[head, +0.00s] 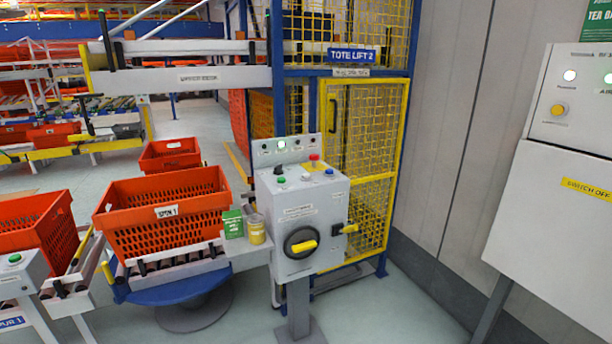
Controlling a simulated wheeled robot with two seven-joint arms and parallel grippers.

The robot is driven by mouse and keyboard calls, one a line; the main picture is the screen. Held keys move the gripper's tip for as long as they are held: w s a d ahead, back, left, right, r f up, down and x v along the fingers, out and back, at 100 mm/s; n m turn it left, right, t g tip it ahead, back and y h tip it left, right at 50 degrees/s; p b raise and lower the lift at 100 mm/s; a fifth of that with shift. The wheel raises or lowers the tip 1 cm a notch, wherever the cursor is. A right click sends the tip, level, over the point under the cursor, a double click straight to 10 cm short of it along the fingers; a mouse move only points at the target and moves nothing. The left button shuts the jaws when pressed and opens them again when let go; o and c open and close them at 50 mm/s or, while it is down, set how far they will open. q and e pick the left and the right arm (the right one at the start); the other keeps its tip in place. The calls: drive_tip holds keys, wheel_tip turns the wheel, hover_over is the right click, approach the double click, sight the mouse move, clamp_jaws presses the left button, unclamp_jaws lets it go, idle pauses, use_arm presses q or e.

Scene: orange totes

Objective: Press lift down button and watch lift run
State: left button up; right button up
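A grey control box (314,212) on a post stands in front of the lift. Its sloped top carries a green button (281,180), a blue button (329,172), a red button (314,157) and a black selector (279,170). The labels are too small to read, so I cannot tell which is lift down. The front has a black rotary switch with a yellow handle (303,246). The lift (366,140) is a yellow mesh cage with blue posts, signed TOTE LIFT 2. Neither gripper is in view.
An orange tote (166,232) sits on a roller stand left of the box. A green carton (232,224) and a yellow jar (256,232) stand on a small shelf between them. Another orange tote (36,232) is far left. A white cabinet (556,170) stands right.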

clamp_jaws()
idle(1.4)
